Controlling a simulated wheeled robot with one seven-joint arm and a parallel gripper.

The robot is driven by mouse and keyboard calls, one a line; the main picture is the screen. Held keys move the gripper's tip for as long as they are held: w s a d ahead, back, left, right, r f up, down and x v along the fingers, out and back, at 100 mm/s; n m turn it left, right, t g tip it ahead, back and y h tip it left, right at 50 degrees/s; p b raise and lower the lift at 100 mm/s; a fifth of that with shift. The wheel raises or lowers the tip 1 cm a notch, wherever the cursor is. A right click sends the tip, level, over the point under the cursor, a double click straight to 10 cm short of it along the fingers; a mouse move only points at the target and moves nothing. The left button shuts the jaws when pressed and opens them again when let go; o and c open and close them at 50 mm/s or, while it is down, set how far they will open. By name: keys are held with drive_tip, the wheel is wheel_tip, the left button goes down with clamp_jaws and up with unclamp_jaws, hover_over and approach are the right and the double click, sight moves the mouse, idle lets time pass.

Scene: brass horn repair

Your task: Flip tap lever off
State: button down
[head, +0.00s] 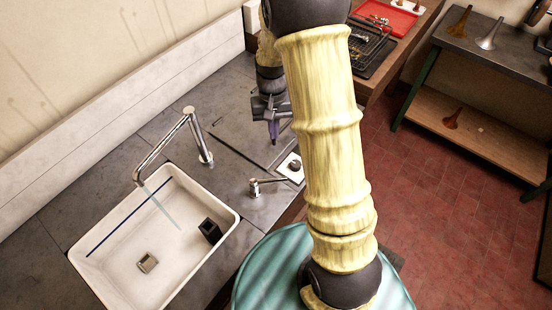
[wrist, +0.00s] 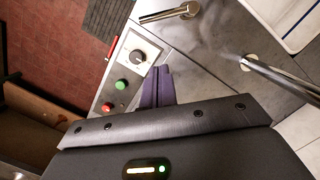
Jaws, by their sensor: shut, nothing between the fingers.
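The tap lever (head: 268,184) is a short metal handle on a round post, on the grey counter right of the sink. In the wrist view the lever (wrist: 172,13) lies at the top, apart from my fingers. The tall metal tap (head: 187,130) arches over the white sink (head: 230,208), and a pale stream of water (head: 163,207) falls from its spout. The tap also shows at the right of the wrist view (wrist: 275,74). My gripper (head: 273,138) is above the counter, beyond the lever, with its purple fingers (wrist: 160,70) shut and empty.
A pale control panel with a black dial (wrist: 137,57), a green button (wrist: 121,84) and a red button (wrist: 106,107) is close to my fingers. A dark block (head: 210,230) is in the sink. A shelf with brass horn parts (head: 459,22) stands at right.

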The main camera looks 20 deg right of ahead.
drive_tip(key=shift+w, duration=0.25)
drive_tip(key=p, duration=0.3)
approach(271, 181)
drive_tip(key=w+d+f, duration=0.3)
drive_tip(key=w+f, duration=0.1)
drive_tip(key=s+f+p, duration=0.1)
drive_tip(key=s+a+f+p, duration=0.1)
drive_tip(key=s+f, duration=0.1)
drive_tip(key=shift+s, duration=0.15)
drive_tip(key=shift+m, duration=0.3)
